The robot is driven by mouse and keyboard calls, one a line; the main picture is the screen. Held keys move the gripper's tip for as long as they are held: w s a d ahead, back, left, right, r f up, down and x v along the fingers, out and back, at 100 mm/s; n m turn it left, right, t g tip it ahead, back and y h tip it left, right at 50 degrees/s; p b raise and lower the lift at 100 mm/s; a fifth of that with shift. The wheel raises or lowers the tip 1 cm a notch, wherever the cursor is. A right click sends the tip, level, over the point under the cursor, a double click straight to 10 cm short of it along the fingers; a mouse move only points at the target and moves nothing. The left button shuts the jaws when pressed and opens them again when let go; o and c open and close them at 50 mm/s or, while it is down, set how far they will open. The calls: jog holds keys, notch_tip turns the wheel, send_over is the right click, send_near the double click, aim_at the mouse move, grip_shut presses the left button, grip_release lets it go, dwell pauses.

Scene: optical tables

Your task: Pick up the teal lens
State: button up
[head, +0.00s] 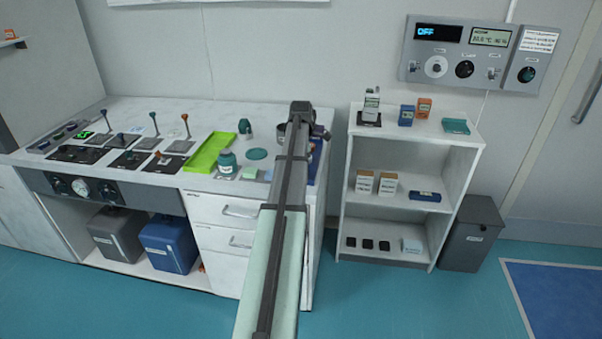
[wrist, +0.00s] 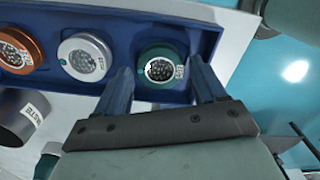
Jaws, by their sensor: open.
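The teal lens (wrist: 151,54) is a round teal-rimmed piece with a dark speckled face and a small white label. It sits at the right end of a blue tray (wrist: 112,14) in the wrist view. My gripper (wrist: 162,66) is open, with one finger on each side of the teal lens in the picture. I cannot tell whether the fingers touch it or how far above it they are. In the head view my arm hides the lens, and the fingers cannot be made out.
A silver lens (wrist: 86,57) and an orange lens (wrist: 20,50) share the tray to the left. A dark cylinder (wrist: 24,115) with a label lies near the tray.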

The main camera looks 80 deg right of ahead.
jog(key=shift+f, duration=0.5)
jog(key=c, duration=0.8)
jog(key=shift+c, duration=0.2)
